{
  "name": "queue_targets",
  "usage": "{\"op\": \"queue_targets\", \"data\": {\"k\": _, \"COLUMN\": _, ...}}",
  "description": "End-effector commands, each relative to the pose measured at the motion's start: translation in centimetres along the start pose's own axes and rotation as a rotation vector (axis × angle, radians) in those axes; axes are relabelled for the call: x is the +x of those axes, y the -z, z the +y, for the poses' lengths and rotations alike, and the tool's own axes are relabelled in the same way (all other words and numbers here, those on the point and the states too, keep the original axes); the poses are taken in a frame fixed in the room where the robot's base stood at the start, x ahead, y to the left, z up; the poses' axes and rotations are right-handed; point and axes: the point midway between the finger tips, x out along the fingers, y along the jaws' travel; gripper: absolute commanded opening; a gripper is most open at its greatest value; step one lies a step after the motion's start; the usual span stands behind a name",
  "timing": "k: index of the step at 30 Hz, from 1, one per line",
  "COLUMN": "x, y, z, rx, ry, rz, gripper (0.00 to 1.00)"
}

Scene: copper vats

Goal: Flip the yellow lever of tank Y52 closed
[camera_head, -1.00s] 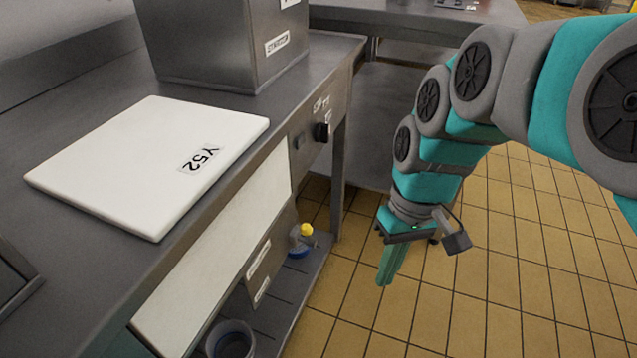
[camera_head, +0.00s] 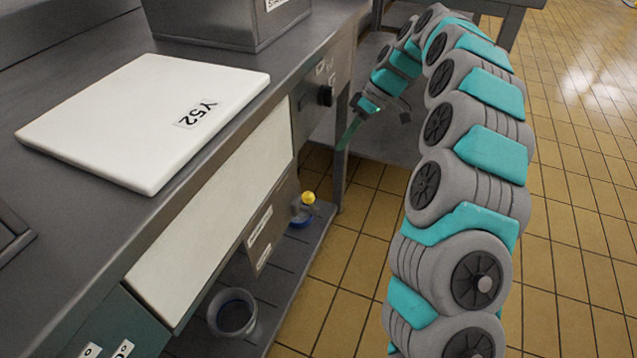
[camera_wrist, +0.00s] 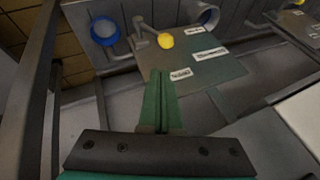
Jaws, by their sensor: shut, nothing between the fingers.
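The Y52 label (camera_head: 196,113) is on a white lid (camera_head: 120,120) on the steel counter. The yellow knob (camera_head: 308,198) of the lever sits low under the counter, beside a blue ring (camera_head: 301,219). In the wrist view the yellow knob (camera_wrist: 165,41) is at the end of a grey lever arm, with the blue ring (camera_wrist: 104,31) to its left. My gripper (camera_head: 342,146) is shut and empty near the counter's right end, above the knob. In the wrist view my gripper's green fingers (camera_wrist: 161,75) lie together, pointing towards the knob, apart from it.
A labelled panel (camera_head: 261,235) stands beside the lever. A black dial (camera_head: 325,96) is on the counter's front above it. A counter leg (camera_head: 341,175) stands right of the lever. A round grey container (camera_head: 232,312) sits on the low shelf. Tiled floor lies open at the right.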

Motion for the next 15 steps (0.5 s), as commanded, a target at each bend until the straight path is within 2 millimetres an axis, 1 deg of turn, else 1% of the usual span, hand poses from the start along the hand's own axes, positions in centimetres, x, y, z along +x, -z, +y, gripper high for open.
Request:
{"op": "queue_targets", "data": {"k": 1, "x": 0.5, "y": 0.0, "z": 1.2, "rx": -0.014, "ry": -0.001, "rz": 0.003, "gripper": 0.0}}
{"op": "queue_targets", "data": {"k": 3, "x": 0.8, "y": 0.0, "z": 2.2, "rx": -0.033, "ry": -0.004, "rz": 0.008, "gripper": 0.0}}
{"op": "queue_targets", "data": {"k": 6, "x": 1.2, "y": -0.1, "z": 3.1, "rx": -0.048, "ry": -0.005, "rz": 0.01, "gripper": 0.0}}
{"op": "queue_targets", "data": {"k": 9, "x": 1.3, "y": -0.1, "z": 3.5, "rx": -0.054, "ry": -0.007, "rz": 0.012, "gripper": 0.0}}
{"op": "queue_targets", "data": {"k": 15, "x": 1.2, "y": -0.1, "z": 3.5, "rx": -0.056, "ry": -0.008, "rz": 0.012, "gripper": 0.0}}
